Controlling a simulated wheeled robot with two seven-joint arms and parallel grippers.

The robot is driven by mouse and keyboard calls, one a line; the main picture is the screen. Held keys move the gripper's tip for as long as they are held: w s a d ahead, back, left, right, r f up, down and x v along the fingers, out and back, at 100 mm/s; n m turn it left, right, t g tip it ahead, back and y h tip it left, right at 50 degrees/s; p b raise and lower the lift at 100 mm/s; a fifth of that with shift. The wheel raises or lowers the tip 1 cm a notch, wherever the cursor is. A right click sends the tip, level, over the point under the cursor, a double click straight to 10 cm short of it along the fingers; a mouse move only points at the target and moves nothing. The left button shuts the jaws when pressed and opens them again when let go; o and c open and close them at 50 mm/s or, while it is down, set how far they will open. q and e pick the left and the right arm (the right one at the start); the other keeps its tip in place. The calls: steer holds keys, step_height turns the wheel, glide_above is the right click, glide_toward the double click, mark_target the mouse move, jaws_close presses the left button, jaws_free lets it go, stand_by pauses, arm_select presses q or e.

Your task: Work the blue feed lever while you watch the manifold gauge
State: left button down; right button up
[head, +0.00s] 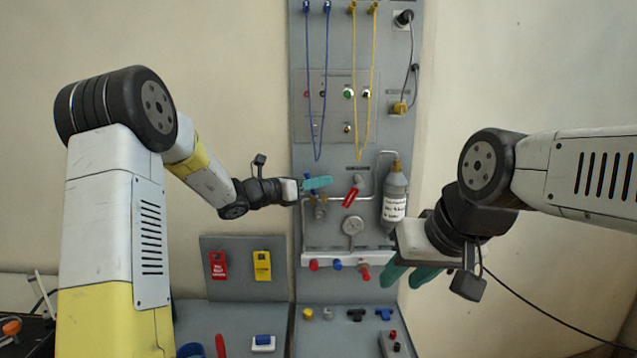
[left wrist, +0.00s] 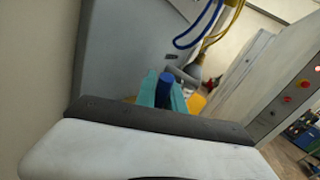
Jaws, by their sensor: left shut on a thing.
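My left gripper (head: 318,183) is at the left part of the panel's pipework, its teal fingers closed. In the left wrist view, the blue feed lever (left wrist: 164,88) stands between the two teal fingers, which are shut on it. In the head view the fingers hide most of the lever. The manifold gauge (head: 352,226), round with a pale face, is below and right of the left gripper and unobstructed; its reading is too small to make out. My right gripper (head: 410,277) is apart from the panel at the lower right, its teal fingers spread and empty.
A red lever (head: 351,198) is just right of my left gripper. A grey labelled bottle (head: 395,195) hangs on the right, near my right gripper. Blue cords (head: 318,150) and yellow cords (head: 364,140) hang above. A red tag (head: 218,265) and a yellow tag (head: 262,265) are at lower left.

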arm_select(q)
steer(key=shift+d+f+m+g+y, duration=0.15)
steer(key=shift+d+m+g+y, duration=0.35)
steer(key=shift+y, duration=0.3)
steer(key=shift+d+f+m+g+y, duration=0.15)
steer(key=shift+d+m+g+y, duration=0.15)
steer(key=shift+d+m+y, duration=0.4)
steer(key=shift+a, duration=0.1)
steer(key=c, duration=1.4)
jaws_free()
steer(key=shift+c, duration=0.2)
steer(key=v, duration=0.7)
steer(key=shift+s+a+r, duration=0.15)
steer(key=shift+s+a, duration=0.1)
